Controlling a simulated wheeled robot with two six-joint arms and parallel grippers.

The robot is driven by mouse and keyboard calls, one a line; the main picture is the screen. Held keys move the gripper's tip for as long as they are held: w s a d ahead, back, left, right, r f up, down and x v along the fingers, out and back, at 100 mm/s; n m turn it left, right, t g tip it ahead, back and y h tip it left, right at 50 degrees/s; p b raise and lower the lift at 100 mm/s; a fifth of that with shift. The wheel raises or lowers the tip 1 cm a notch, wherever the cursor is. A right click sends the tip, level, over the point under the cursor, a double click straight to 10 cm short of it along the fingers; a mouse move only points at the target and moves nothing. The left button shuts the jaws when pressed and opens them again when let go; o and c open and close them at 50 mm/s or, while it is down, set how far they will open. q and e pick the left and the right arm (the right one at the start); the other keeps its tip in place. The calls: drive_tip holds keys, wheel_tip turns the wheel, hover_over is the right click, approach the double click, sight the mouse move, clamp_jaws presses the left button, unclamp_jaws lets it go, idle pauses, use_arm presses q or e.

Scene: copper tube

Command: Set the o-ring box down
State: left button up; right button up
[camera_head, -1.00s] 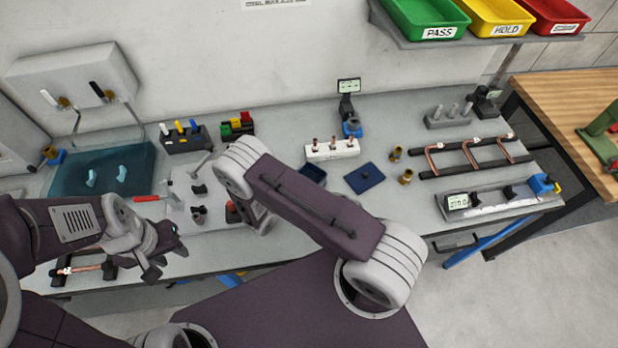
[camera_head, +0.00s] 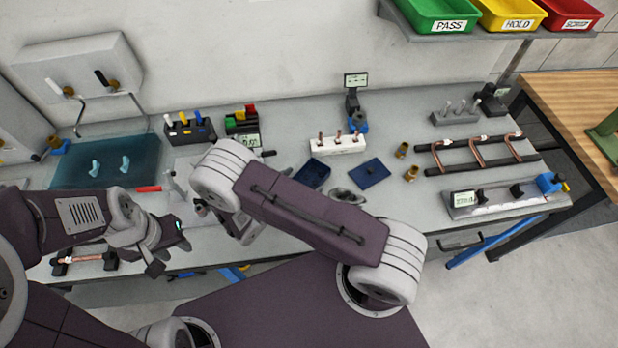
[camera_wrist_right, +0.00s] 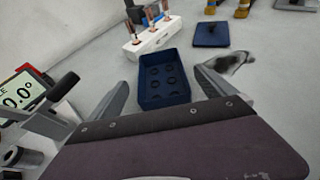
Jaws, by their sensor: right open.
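The o-ring box (camera_head: 312,173) is a small dark blue open tray standing on the grey bench. In the right wrist view the box (camera_wrist_right: 163,82) lies upright, with several dark rings or recesses inside. Its dark blue lid (camera_head: 370,173) lies apart on the bench, to the box's right; it also shows in the right wrist view (camera_wrist_right: 211,34). My right gripper (camera_wrist_right: 175,88) is open, its fingers spread left and right of the box with gaps visible. My forearm hides much of it in the head view. My left gripper (camera_head: 168,248) is open and empty over the front edge.
A white block with copper fittings (camera_head: 337,144) stands just behind the box. Two brass fittings (camera_head: 406,163) are right of the lid. A gauge with a green display (camera_wrist_right: 18,95) is left of my right gripper. Copper tubes on a black rack (camera_head: 480,153) lie further right.

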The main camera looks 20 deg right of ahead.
drive_tip(key=shift+s+a+r, duration=0.2)
drive_tip(key=shift+a, duration=0.1)
drive_tip(key=s+d+r+m+g, duration=0.1)
drive_tip(key=m+g, duration=0.1)
drive_tip(key=s+d+r+m+g, duration=0.1)
drive_tip(key=s+d+m, duration=0.1)
drive_tip(key=s+d+r+m+g, duration=0.1)
drive_tip(key=s+m+g, duration=0.1)
drive_tip(key=shift+d+r+g+y, duration=0.1)
drive_tip(key=shift+d+g+y, duration=0.1)
drive_tip(key=shift+g+y, duration=0.1)
drive_tip(key=s+a+r+m+y, duration=0.1)
drive_tip(key=s+r+m+y, duration=0.2)
drive_tip(key=m, duration=0.6)
drive_tip(key=s+a+r+m+y, duration=0.2)
drive_tip(key=r+m+y, duration=0.3)
drive_tip(key=m+y, duration=0.3)
drive_tip(key=shift+s+r+m, duration=0.15)
drive_tip(key=shift+s+m, duration=0.4)
drive_tip(key=shift+m, duration=0.15)
